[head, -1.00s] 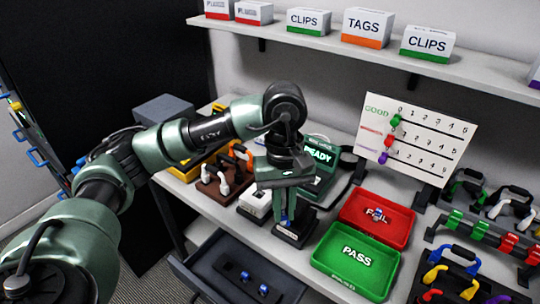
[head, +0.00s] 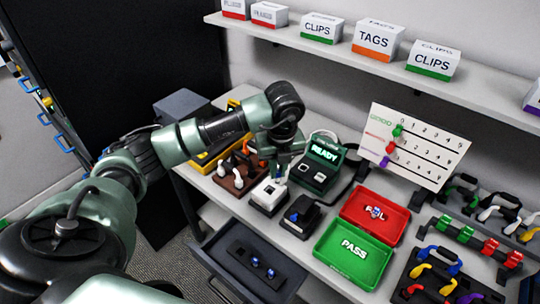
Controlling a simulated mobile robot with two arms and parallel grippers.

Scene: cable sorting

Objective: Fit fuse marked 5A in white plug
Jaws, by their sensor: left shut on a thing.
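My left gripper (head: 277,176) reaches in from the left and hangs just above the white plug (head: 268,197), near its back edge. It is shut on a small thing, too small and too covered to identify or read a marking. I cannot tell whether that thing touches the plug. The white plug sits on a dark base on the bench. Small blue-marked pieces, which look like fuses, lie in the open drawer (head: 236,277), the nearer one (head: 270,272) to the right. No 5A marking is readable. My right gripper is not in view.
A dark holder (head: 301,214) with a blue part stands right of the plug. Behind is a tester (head: 318,170) reading READY. A red FAIL tray (head: 392,237) and green PASS tray (head: 352,278) lie right. A brown cable rack (head: 236,181) stands left. A shelf with boxes runs above.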

